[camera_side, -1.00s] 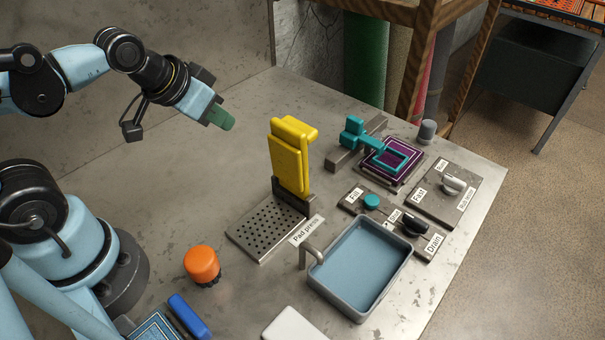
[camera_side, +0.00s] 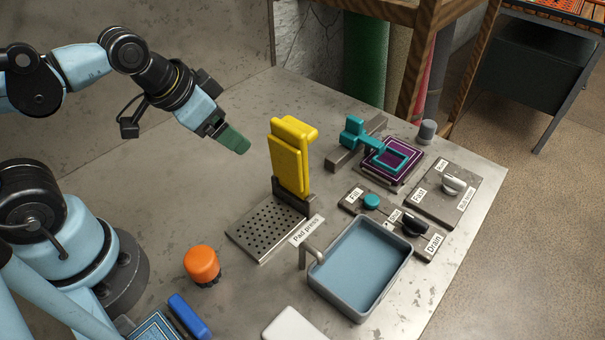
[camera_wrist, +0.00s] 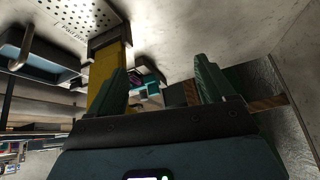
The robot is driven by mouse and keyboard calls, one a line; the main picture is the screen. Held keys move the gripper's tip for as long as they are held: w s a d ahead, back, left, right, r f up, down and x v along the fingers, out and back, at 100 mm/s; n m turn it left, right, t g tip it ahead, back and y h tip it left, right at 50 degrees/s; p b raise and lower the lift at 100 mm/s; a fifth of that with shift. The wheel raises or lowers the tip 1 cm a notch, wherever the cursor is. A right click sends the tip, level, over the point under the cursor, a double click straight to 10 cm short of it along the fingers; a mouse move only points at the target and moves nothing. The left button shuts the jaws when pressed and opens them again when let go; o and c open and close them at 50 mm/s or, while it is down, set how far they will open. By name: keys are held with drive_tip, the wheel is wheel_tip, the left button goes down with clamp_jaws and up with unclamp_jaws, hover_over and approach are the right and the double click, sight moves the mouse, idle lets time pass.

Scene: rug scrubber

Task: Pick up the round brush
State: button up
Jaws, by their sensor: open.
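The round brush (camera_side: 202,264) is an orange, rounded knob on a dark base, standing upright on the metal table at the lower left in the side view. My gripper (camera_side: 236,141) has green fingers and is in the air, well above and behind the brush and left of the yellow press lever. In the wrist view my gripper's two fingers (camera_wrist: 163,85) stand apart with nothing held between them. The brush does not show in the wrist view.
The yellow lever (camera_side: 291,157) stands upright behind a perforated plate (camera_side: 262,229). A blue basin (camera_side: 361,268) with a tap is at the right. A blue block (camera_side: 188,316) and a white block (camera_side: 294,326) lie near the front. Bare table surrounds the brush.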

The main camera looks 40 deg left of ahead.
drive_tip(key=s+d+m+g+h, duration=0.1)
drive_tip(key=s+d+m+g, duration=0.15)
drive_tip(key=d+m, duration=0.3)
drive_tip(key=m+g+y, duration=0.1)
drive_tip(key=m+g, duration=0.3)
drive_tip(key=m, duration=1.5)
approach(199, 257)
drive_tip(key=d, duration=0.1)
drive_tip(key=shift+s+d+f, duration=0.1)
drive_tip(key=shift+s, duration=0.15)
drive_tip(key=shift+f, duration=3)
drive_tip(key=shift+w+a+f, duration=0.1)
drive_tip(key=shift+a+f, duration=0.1)
drive_tip(key=shift+f, duration=0.6)
drive_tip(key=shift+w+a+f, duration=0.1)
drive_tip(key=shift+a+f, duration=0.15)
drive_tip(key=shift+f, duration=1.55)
drive_tip(key=c, duration=1.2)
